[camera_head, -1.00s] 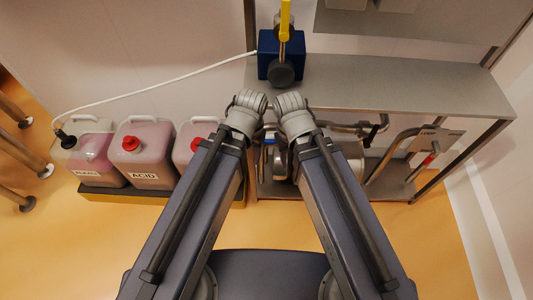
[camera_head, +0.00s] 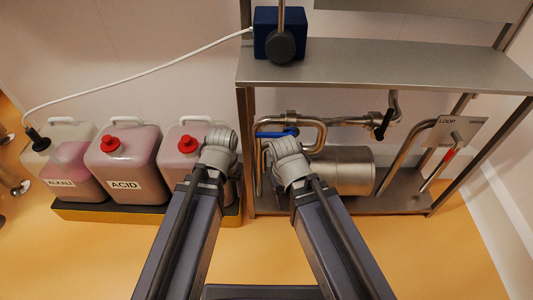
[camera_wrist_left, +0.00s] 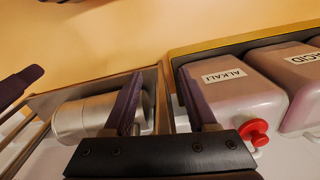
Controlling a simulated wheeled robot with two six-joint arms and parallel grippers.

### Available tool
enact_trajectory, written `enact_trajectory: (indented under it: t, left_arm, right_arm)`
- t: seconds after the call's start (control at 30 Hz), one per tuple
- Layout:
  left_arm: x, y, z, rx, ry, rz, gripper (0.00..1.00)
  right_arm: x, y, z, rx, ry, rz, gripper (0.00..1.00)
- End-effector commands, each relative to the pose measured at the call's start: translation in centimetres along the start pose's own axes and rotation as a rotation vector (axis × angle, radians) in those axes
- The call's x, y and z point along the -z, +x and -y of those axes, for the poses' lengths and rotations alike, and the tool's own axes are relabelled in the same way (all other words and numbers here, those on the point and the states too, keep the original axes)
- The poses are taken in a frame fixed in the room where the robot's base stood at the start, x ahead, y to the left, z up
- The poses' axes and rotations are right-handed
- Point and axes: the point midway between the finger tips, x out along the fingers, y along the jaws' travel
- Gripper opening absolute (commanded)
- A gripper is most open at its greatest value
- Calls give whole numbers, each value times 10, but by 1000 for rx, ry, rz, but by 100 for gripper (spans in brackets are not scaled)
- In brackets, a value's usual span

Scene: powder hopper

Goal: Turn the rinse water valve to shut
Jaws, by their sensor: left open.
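A blue lever (camera_head: 277,133), which I take as the rinse water valve handle, lies roughly level on the steel pipework under the shelf, just behind my arms. Its far end is close to my right arm's grey wrist. No label on it can be read. My left gripper is hidden past its grey wrist in the head view. In the left wrist view the left gripper (camera_wrist_left: 158,75) has two dark fingers spread apart with nothing between them. It points down between the steel tank (camera_wrist_left: 98,115) and a jug marked ALKALI (camera_wrist_left: 232,88). My right gripper's fingers are hidden behind its arm.
A black-handled valve (camera_head: 384,125) and a red-handled lever by a LOOP plate (camera_head: 440,168) are to the right. Jugs, one marked ACID (camera_head: 124,165), stand in a yellow-edged tray (camera_head: 150,215) at left. A steel shelf (camera_head: 390,75) overhangs the pipes; its left post is near my wrists.

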Motion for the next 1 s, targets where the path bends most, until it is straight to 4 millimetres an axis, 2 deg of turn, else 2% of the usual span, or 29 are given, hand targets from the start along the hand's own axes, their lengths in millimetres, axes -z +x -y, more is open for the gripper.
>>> enact_trajectory:
  t: [0.03, 0.2, 0.4, 0.57, 0.67, 0.77, 0.87, 1.0]
  left_arm:
    - [1, 35, 2, -9, -13, -6, 57]
    - [8, 90, 8, -56, -55, -36, 57]
    - [24, 150, 4, -168, -115, -99, 57]
    - [50, 181, -15, -364, -190, -203, 57]
    - [76, 170, -35, -553, -260, -302, 57]
    - [100, 143, -50, -739, -336, -397, 57]
    - [124, 107, -58, -932, -427, -489, 57]
    - [150, 55, -54, -1176, -562, -597, 57]
  right_arm:
    - [2, 35, 3, 0, 0, 0, 50]
    - [5, 90, 9, -1, 0, -1, 50]
    - [9, 152, 15, -1, 0, -2, 50]
    - [11, 197, 19, -2, 0, -2, 50]
    - [12, 208, 20, -2, 0, -2, 50]
    - [12, 212, 20, -2, 0, -3, 50]
    - [12, 212, 20, -2, 0, -3, 50]
    - [12, 212, 20, -2, 0, -2, 50]
